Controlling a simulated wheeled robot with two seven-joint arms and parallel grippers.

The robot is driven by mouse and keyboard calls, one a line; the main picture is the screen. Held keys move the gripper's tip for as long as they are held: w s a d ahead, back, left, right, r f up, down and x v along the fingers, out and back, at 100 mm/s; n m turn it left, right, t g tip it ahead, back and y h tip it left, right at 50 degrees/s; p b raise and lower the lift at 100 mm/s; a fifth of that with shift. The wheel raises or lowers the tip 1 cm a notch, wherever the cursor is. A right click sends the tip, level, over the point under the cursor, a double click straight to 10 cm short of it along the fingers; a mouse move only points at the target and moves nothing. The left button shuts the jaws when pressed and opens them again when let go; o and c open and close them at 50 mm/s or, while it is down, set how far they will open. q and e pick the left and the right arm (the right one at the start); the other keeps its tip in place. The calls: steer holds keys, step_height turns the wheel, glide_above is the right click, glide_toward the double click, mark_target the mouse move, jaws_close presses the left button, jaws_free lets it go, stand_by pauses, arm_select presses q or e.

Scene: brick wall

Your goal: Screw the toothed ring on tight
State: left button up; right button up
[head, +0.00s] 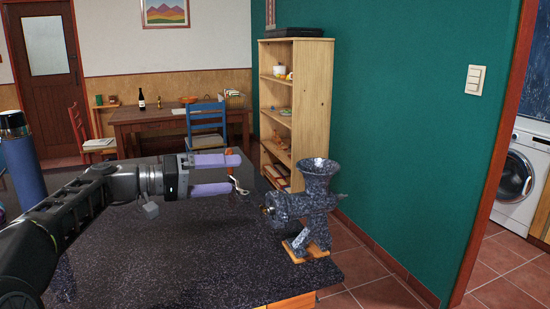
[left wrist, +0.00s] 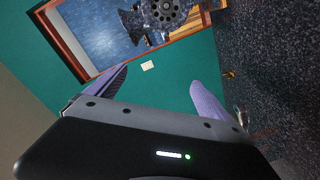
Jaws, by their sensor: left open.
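A dark speckled grinder (head: 305,208) stands upright on a wooden foot at the right end of the counter, its mouth facing left. In the left wrist view the grinder (left wrist: 131,22) is at the top, with a round dark face with several holes (left wrist: 161,11) at its mouth. The toothed ring seems to sit around this face; I cannot tell how tight it is. My left gripper (head: 236,174), with lilac fingers, is open and empty, left of the grinder and apart from it. Its fingers show in the wrist view (left wrist: 158,78). My right gripper is not in view.
The dark counter (head: 180,250) is clear in front. A blue flask (head: 22,155) stands at the far left. A wooden shelf (head: 312,100) and a table are beyond the counter.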

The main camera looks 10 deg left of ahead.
arm_select(q)
steer(key=s+d+f+m+p, duration=0.2)
steer(key=s+m+p, duration=0.1)
steer(key=m+p, duration=0.9)
steer(key=s+d+f+m+h+p, duration=0.1)
steer(key=s+d+f+m+p, duration=0.1)
steer(key=m+p, duration=0.9)
steer(key=shift+s+d+f+m+p, duration=0.35)
steer(key=shift+s+f+m, duration=0.3)
steer(key=shift+s, duration=0.55)
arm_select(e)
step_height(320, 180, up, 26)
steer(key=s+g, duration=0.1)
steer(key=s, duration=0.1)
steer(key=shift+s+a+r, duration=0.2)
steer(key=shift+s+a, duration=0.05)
arm_select(q)
steer(key=x, duration=0.7)
steer(key=shift+c, duration=0.4)
